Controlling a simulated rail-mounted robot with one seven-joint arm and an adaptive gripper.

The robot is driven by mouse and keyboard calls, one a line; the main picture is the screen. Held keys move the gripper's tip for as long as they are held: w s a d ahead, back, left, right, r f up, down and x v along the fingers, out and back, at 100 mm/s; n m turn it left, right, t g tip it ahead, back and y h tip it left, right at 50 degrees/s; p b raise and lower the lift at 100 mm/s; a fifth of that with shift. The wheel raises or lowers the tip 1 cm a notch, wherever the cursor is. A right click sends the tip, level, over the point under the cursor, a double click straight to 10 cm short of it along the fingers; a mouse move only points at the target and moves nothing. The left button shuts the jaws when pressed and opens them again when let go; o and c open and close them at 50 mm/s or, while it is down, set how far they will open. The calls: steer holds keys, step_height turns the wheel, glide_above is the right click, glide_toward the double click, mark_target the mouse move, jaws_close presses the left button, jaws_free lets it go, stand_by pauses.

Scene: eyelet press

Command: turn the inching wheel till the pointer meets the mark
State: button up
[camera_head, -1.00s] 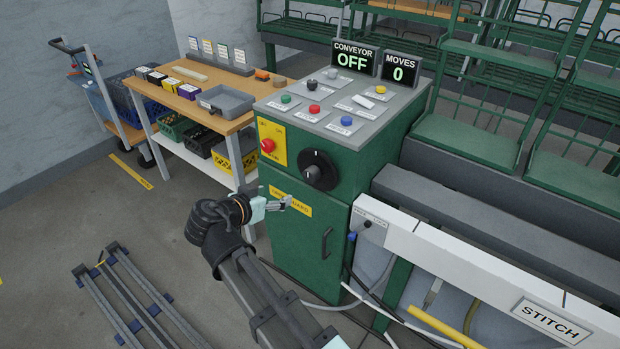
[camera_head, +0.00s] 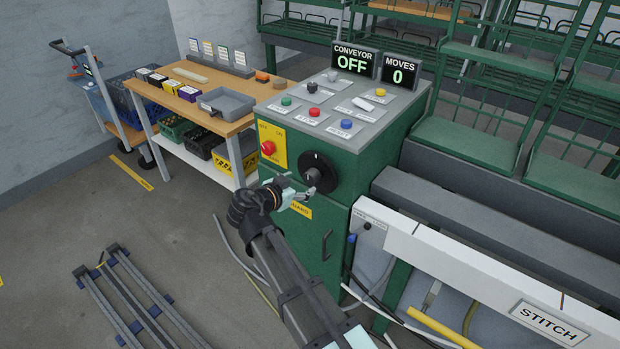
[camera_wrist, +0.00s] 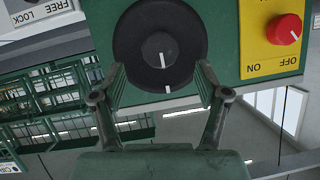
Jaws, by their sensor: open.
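A black round dial (camera_head: 320,174), which looks like the inching wheel, is on the front of the green cabinet. In the wrist view the dial (camera_wrist: 132,35) has a raised hub with a white line (camera_wrist: 163,60), apparently the pointer. A second short white line (camera_wrist: 168,89) sits at the dial's rim, slightly to the right of the hub line in the picture. My gripper (camera_head: 300,188) is open in front of the dial's lower left side. In the wrist view my gripper's fingers (camera_wrist: 161,80) stand apart, overlapping the dial's edges; contact cannot be told.
A red switch on a yellow plate (camera_head: 279,143) is left of the dial. The sloped top panel has several buttons; displays read CONVEYOR OFF (camera_head: 354,58) and MOVES 0 (camera_head: 399,70). The white STITCH rail (camera_head: 470,270) runs right. A wooden bench (camera_head: 210,80) stands at left.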

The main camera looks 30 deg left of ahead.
mark_target(309, 180)
steer(key=x, duration=0.6)
steer(key=shift+w+f+p, duration=0.2)
steer(key=shift+w+p, duration=0.1)
steer(key=shift+w, duration=0.05)
steer(key=shift+c, duration=0.3)
jaws_close()
